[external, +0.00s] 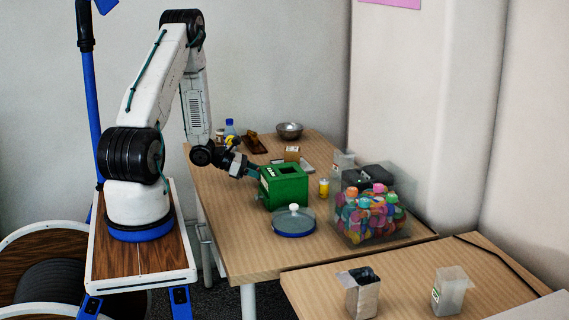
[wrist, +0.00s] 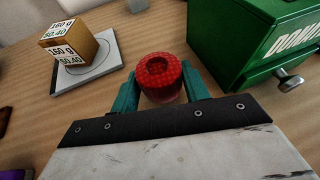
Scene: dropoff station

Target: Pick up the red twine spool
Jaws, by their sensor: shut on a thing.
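The red twine spool (wrist: 160,77) is in the middle of the wrist view, with a dark hollow in its top. My gripper (wrist: 161,90) has its two teal fingers on either side of the spool and is shut on it. I cannot tell whether the spool is clear of the table. In the external view my gripper (external: 253,172) is low over the table beside the green box, and the spool is hidden there.
A green box (external: 285,187) stands close to the right of my gripper. A cardboard cube (wrist: 69,50) sits on a flat scale (wrist: 90,68) to the left. A lidded pan (external: 293,222) and a clear bin (external: 372,222) of colourful things are nearby.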

